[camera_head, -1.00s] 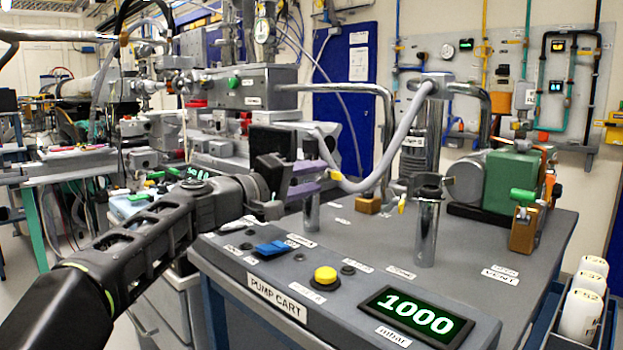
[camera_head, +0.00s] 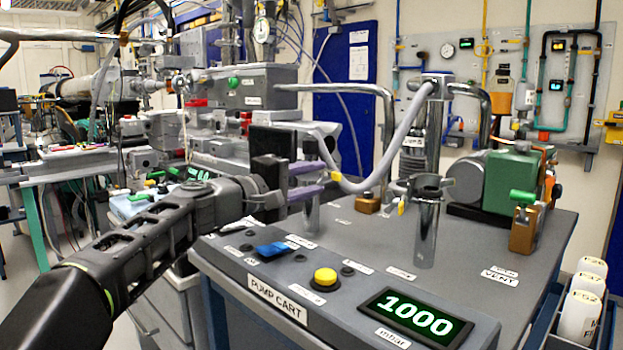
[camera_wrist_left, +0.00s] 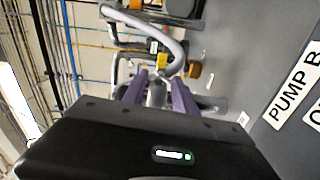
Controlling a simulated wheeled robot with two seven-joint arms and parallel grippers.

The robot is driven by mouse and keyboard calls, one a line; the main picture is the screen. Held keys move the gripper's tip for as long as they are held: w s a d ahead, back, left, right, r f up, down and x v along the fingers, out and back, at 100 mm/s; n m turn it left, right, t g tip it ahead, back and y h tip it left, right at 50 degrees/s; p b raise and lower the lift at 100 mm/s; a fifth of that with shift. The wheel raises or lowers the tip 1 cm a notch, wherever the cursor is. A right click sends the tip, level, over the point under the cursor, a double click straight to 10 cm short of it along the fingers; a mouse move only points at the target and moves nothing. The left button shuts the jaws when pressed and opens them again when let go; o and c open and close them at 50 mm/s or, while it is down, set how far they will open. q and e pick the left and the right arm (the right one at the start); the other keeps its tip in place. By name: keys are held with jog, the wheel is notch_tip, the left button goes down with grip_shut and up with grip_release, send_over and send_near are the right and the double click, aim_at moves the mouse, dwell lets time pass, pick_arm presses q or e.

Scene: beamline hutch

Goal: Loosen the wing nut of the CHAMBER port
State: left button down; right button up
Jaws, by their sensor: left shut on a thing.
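My left gripper (camera_head: 318,179), with purple fingers, reaches in from the left to the top of the left steel port post (camera_head: 312,215), where the grey hose (camera_head: 375,184) ends. In the left wrist view its fingers (camera_wrist_left: 158,93) are shut on a small grey metal part (camera_wrist_left: 157,92), which fits the wing nut of the CHAMBER port. The nut's shape is mostly hidden between the fingers. My right gripper is not in view.
A second steel post (camera_head: 427,232) with a clamp on top stands to the right. A green pump (camera_head: 512,180) is behind it. The pump cart (camera_head: 465,275) carries a blue switch (camera_head: 271,249), a yellow button (camera_head: 325,277) and a display reading 1000 (camera_head: 415,312).

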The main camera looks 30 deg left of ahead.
pick_arm(q)
jog(key=c, duration=1)
grip_release()
jog(key=shift+o, duration=0.2)
jog(key=shift+v, duration=3.85)
